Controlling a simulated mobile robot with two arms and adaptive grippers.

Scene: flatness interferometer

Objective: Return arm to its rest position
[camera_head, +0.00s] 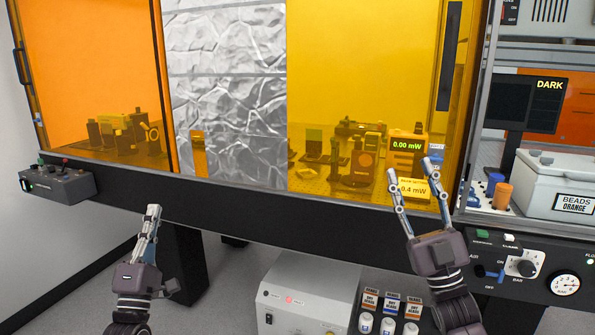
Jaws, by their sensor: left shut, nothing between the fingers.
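My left gripper (153,208) points up in front of the dark front edge of the optical table, at the lower left. Its fingers are together and hold nothing. My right gripper (408,167) is raised at the right, in front of the amber panel and the power meter. Its fingers are spread apart with nothing between them.
Orange panels (85,70) and a yellow panel (360,60) enclose the optics, with crumpled foil (225,60) between them. A control box (57,185) is at left. A switch panel (520,262), a bead box (560,175) and a monitor (525,105) are at right. A white unit (305,295) stands below.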

